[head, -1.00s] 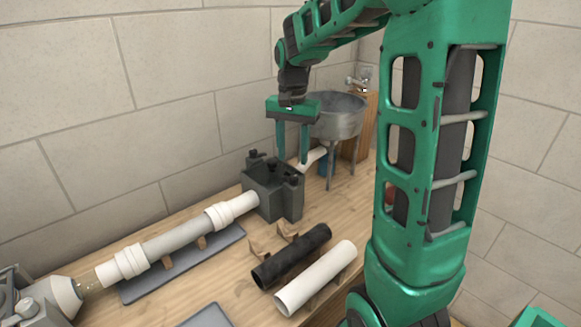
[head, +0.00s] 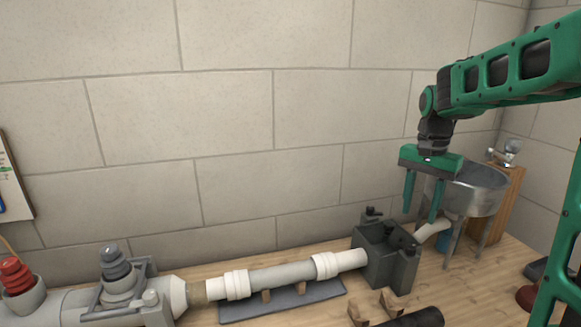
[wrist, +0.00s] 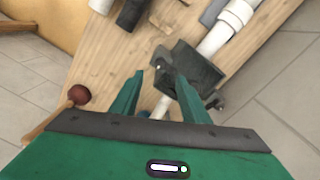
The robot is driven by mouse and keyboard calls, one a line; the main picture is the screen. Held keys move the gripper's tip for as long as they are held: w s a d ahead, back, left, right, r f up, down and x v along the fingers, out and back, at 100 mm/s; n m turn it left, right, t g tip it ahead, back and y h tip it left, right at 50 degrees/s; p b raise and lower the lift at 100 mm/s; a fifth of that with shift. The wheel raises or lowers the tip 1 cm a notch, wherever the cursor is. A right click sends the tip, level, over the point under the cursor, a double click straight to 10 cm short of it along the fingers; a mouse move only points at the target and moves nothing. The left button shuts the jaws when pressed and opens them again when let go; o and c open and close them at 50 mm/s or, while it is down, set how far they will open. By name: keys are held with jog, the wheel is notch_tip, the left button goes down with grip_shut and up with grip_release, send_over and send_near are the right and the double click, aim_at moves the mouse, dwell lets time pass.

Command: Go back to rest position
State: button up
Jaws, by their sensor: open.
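My green gripper (head: 423,205) is open and empty, pointing down above the right part of the bench. In the head view it hangs in front of the metal basin and above the dark clamp block. In the wrist view its two fingers (wrist: 150,100) are spread apart, with the dark clamp block (wrist: 192,68) below and beyond them. No object lies between the fingertips in either view.
A white and grey pipe (head: 285,275) runs into the clamp block (head: 385,252). A metal basin (head: 470,190) stands at the right. A black pipe (head: 420,318) lies near the front. A plunger (wrist: 78,96) shows at the left of the wrist view.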

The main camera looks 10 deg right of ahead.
jog(key=s+f+n, duration=0.2)
jog(key=s+f, duration=0.1)
jog(key=s, duration=1.1)
jog(key=s+f+n, duration=0.2)
jog(key=s+f, duration=0.2)
jog(key=s, duration=0.9)
jog(key=shift+s+d+f+n, duration=0.15)
jog(key=shift+s+f+n, duration=0.05)
jog(key=shift+s+n, duration=0.15)
jog(key=shift+w+f, duration=0.25)
jog(key=shift+w, duration=0.35)
